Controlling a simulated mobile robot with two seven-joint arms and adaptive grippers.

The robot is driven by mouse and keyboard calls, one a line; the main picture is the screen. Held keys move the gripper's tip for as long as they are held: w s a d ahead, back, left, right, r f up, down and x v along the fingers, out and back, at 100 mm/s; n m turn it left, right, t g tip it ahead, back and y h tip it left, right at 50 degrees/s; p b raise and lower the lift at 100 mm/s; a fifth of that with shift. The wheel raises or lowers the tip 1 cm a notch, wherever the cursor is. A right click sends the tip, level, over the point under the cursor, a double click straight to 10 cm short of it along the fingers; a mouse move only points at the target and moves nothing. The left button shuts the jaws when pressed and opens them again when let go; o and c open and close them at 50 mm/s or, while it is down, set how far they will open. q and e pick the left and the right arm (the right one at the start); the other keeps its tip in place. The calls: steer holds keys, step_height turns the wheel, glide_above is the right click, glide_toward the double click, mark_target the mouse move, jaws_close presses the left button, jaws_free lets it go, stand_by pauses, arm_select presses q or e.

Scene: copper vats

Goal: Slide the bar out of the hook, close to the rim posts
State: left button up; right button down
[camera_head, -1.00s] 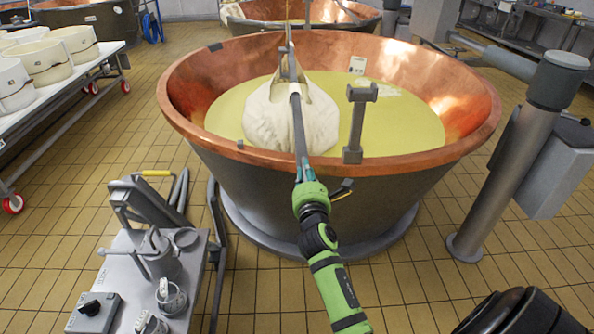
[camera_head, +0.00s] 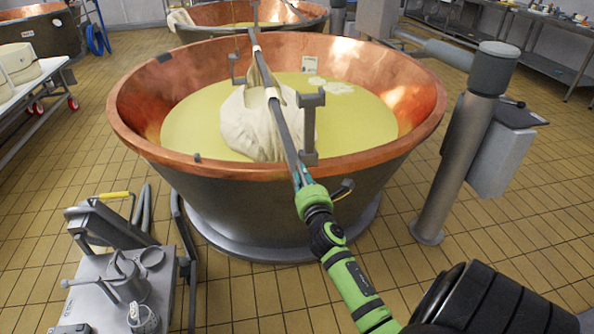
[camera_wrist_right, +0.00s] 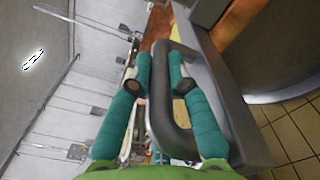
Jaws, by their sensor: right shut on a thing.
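The copper vat (camera_head: 130,110) holds yellow liquid, with a pale cloth bundle (camera_head: 250,125) in it. The long grey bar (camera_head: 275,105) slopes across the vat above the bundle. My right gripper (camera_head: 302,180) is shut on its near end, just outside the near rim. A grey near rim post (camera_head: 309,128) stands close right of the bar; I cannot tell if they touch. A thinner far post (camera_head: 234,70) stands left of the bar. The hook is not clear at the bar's far end. The right wrist view shows my teal fingers (camera_wrist_right: 158,82). My left gripper is out of view.
A metal cart (camera_head: 100,295) with cups stands at the lower left. A thick grey column (camera_head: 455,150) with a box stands right of the vat. Tiled floor is open at right.

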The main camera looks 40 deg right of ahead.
steer(key=c, duration=1.2)
jaws_free()
steer(key=shift+s+d+r, duration=0.1)
steer(key=shift+d+r, duration=0.1)
steer(key=shift+d, duration=0.1)
steer(key=shift+o, duration=0.2)
steer(key=shift+f, duration=0.1)
steer(key=shift+a, duration=0.1)
steer(key=shift+s+a, duration=0.25)
steer(key=v, duration=1.1)
steer(key=shift+s, duration=0.2)
steer(key=shift+f, duration=0.1)
